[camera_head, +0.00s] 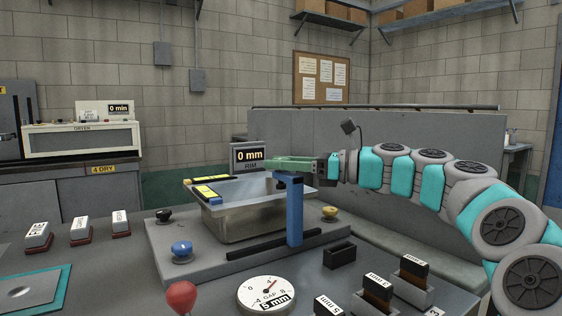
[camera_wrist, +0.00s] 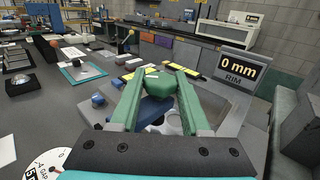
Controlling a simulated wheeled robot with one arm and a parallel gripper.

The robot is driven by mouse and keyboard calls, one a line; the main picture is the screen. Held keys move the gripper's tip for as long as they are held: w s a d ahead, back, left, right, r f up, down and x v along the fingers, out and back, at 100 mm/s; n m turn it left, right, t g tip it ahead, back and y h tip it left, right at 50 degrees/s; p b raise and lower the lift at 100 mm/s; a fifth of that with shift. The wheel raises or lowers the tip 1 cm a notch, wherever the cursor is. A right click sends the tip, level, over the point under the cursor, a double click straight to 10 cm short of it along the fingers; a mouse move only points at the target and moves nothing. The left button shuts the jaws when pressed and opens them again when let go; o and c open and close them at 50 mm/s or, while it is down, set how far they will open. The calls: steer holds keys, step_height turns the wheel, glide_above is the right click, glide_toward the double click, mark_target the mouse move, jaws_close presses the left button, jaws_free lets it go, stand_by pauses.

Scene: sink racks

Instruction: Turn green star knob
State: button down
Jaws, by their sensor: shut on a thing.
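The green star knob (camera_wrist: 152,82) shows in the wrist view between my green fingertips. My gripper (camera_wrist: 155,86) is shut on it, with one finger on each side. In the head view my gripper (camera_head: 276,163) reaches in from the right at the top of a blue post (camera_head: 295,215). There the fingers and the knob are both green, and I cannot separate the knob clearly. A screen (camera_head: 249,156) behind reads "0 mm" and "RIM". It also shows in the wrist view (camera_wrist: 240,73).
A metal basin (camera_head: 235,222) sits beside the post. A blue knob (camera_head: 181,251), a black knob (camera_head: 163,215) and a yellow knob (camera_head: 329,212) stand around it. A gap dial (camera_head: 266,296) and a red ball knob (camera_head: 181,296) are in front. Labelled blocks (camera_head: 376,291) stand at the front right.

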mark_target(281, 158)
steer(key=shift+w+f+n+g+y, duration=0.15)
steer(key=shift+n+g+y, duration=0.15)
steer(key=shift+n+g, duration=1)
steer(key=shift+g, duration=0.7)
steer(key=shift+c, duration=1.9)
jaws_free()
steer(key=shift+r, duration=1.45)
steer(key=shift+s+r, duration=0.2)
steer(key=shift+r, duration=0.25)
steer(key=s+d+r+b, duration=0.1)
steer(key=s+d, duration=0.3)
steer(key=s, duration=1.1)
steer(key=shift+s+r, duration=0.15)
steer(key=shift+r, duration=0.05)
